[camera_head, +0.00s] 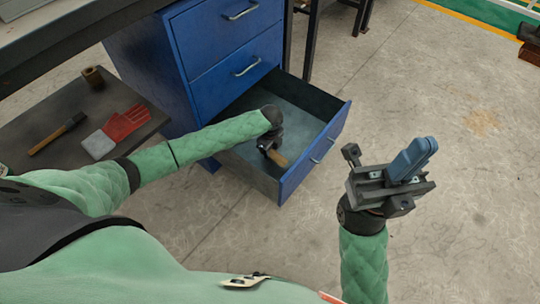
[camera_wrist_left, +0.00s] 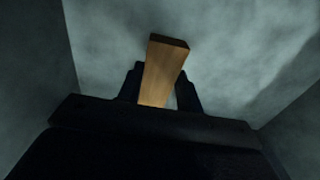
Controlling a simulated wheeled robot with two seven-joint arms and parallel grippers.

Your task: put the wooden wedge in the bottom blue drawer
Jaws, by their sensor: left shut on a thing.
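The wooden wedge (camera_wrist_left: 162,72) is a light brown block with a darker end, between the two dark fingers of my left gripper (camera_wrist_left: 160,90) in the left wrist view. In the head view, my left gripper (camera_head: 268,148) reaches down into the open bottom blue drawer (camera_head: 318,152), shut on the wedge, which shows small and partly hidden below it. The drawer is pulled out, and its grey inside looks otherwise empty. My right gripper (camera_head: 385,185) is raised over the floor right of the drawer. A blue object (camera_head: 412,160) shows at its fingers; I cannot tell how it is held.
The blue cabinet (camera_head: 185,75) has two shut drawers above the open one. A low dark table (camera_head: 60,150) at the left carries a hammer (camera_head: 57,134), a red and grey glove (camera_head: 118,130) and a small brown cylinder (camera_head: 93,77).

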